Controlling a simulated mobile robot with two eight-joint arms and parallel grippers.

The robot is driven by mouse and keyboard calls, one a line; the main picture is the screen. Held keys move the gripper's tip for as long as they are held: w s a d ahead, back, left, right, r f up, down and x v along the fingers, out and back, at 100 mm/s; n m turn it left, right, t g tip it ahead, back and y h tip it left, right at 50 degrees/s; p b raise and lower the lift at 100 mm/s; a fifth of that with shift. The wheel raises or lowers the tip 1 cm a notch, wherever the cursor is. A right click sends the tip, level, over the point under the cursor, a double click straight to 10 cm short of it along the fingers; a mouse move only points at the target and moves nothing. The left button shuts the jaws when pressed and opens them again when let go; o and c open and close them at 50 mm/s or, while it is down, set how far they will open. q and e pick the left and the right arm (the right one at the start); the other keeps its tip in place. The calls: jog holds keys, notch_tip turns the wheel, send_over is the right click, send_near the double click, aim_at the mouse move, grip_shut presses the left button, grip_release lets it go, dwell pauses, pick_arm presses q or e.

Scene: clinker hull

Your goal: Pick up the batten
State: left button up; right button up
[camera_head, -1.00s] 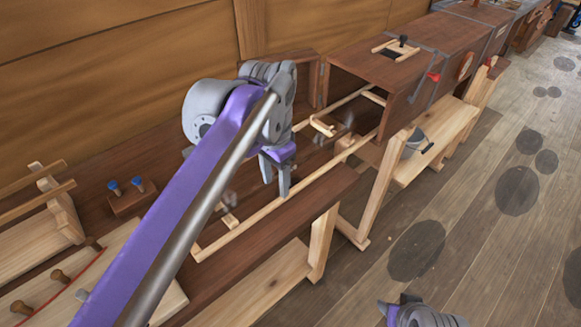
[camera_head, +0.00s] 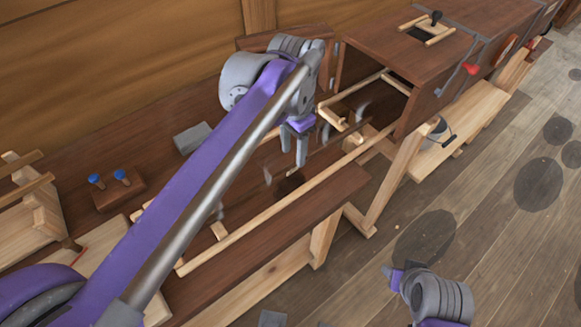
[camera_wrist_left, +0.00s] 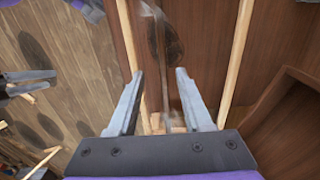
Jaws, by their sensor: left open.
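A thin, greyish-brown strip that looks like the batten (camera_wrist_left: 167,65) runs lengthwise between two pale rails in the left wrist view. In the head view it shows faintly as a thin brown strip (camera_head: 335,146) over the dark bench. My left gripper (camera_head: 301,158) points down over the bench between the pale rails, open and empty. In the left wrist view its fingers (camera_wrist_left: 158,78) stand apart on either side of the strip's line. I cannot tell the height between fingertips and strip. My right arm's end (camera_head: 395,277) shows at the lower right; its jaws are unclear.
The pale front rail (camera_head: 285,208) runs along the bench (camera_head: 325,190). A dark wooden box (camera_head: 400,62) with an open end stands at the rails' far end. A block with blue-topped pegs (camera_head: 120,190) and a grey block (camera_head: 192,137) lie at the back left.

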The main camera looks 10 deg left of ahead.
aim_at(294, 164)
pick_arm(q)
jog(key=f, duration=0.5)
jog(key=shift+w, duration=0.35)
grip_shut()
